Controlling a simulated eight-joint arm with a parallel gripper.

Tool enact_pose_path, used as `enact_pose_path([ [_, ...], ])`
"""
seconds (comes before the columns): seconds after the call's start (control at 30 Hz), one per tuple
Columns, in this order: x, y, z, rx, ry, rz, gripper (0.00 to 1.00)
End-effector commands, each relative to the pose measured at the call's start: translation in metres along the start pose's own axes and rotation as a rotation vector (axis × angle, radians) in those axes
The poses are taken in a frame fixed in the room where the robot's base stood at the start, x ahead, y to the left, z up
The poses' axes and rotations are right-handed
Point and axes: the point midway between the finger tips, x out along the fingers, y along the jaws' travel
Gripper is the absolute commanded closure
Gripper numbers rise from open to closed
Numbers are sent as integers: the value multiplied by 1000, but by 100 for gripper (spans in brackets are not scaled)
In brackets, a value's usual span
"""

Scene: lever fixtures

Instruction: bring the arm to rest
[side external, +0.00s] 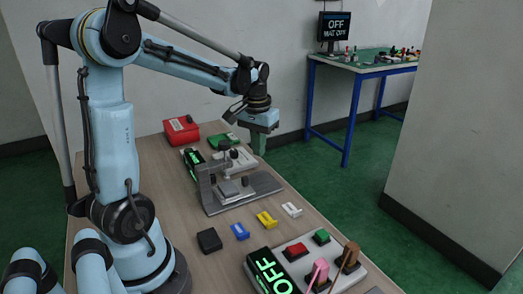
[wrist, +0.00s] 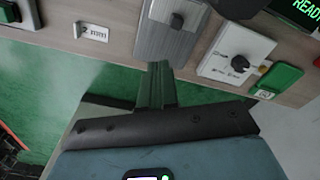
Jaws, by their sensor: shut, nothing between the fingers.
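My gripper (side external: 259,143) hangs from the light blue arm above the far right edge of the wooden table (side external: 178,250). Its greenish fingers are closed together with nothing between them. In the wrist view my gripper (wrist: 157,72) points toward the table edge, close to a grey metal fixture (wrist: 170,38). In the side view the grey fixture (side external: 262,184) stands on the table below and left of the gripper. A gap between gripper and fixture shows in the side view. Whether the fingertips touch anything is not clear in the wrist view.
A white plate with a black knob (wrist: 238,62) and a green block (wrist: 277,80) lie beside the fixture.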

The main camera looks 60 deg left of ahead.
Motion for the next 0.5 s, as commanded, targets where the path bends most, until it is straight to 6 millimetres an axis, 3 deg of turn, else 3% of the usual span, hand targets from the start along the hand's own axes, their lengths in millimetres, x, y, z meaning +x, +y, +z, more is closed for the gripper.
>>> enact_pose_path([
  [0.23,-24,54,38,161,181,23,100],
  [0.5,-34,102,86,335,392,84,100],
])
